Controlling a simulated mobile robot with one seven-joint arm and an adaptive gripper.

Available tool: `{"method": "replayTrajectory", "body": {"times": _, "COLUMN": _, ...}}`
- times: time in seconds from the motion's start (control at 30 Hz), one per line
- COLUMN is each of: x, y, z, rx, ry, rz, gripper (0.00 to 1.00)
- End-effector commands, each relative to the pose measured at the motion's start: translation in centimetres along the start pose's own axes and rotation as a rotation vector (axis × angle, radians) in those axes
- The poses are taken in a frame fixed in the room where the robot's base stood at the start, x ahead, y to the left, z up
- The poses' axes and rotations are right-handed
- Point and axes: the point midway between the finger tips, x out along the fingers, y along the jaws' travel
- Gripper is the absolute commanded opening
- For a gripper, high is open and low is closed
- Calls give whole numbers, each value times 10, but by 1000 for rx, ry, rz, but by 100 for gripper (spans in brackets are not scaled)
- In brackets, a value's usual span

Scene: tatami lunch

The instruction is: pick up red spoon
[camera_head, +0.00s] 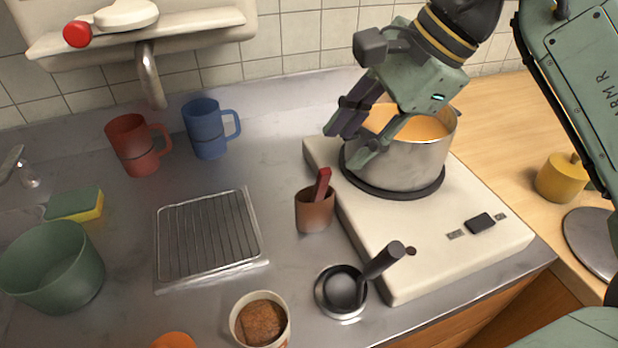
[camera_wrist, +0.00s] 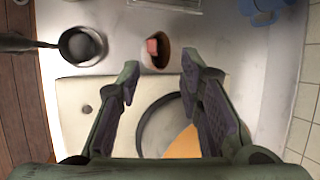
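The red spoon (camera_head: 322,183) stands upright in a brown cup (camera_head: 314,213), with only its red handle showing above the rim; its lower end is hidden inside. In the wrist view the spoon's red end (camera_wrist: 152,46) shows inside the cup (camera_wrist: 163,57), beyond my fingertips and between their lines. My gripper (camera_head: 352,147) is open and empty. It hangs above the left side of the pot, up and to the right of the cup in the head view. The two fingers (camera_wrist: 160,70) are spread wide in the wrist view, touching nothing that I can see.
A pot (camera_head: 405,163) of orange soup stands on a white cooker (camera_head: 440,240) right of the cup. A small black pan (camera_head: 341,290) with its handle raised sits in front. A wire rack (camera_head: 208,235), a red mug (camera_head: 138,148) and a blue mug (camera_head: 207,130) are to the left.

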Motion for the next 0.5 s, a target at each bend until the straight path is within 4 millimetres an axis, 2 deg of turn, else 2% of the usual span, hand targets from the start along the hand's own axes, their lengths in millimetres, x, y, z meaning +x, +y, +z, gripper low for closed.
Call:
{"method": "replayTrajectory", "body": {"times": 0.3, "x": 44, "y": 1, "z": 0, "rx": 0, "ry": -2, "rz": 2, "gripper": 33}}
{"method": "replayTrajectory", "body": {"times": 0.5, "x": 58, "y": 2, "z": -1, "rx": 1, "ry": -1, "rz": 1, "gripper": 33}}
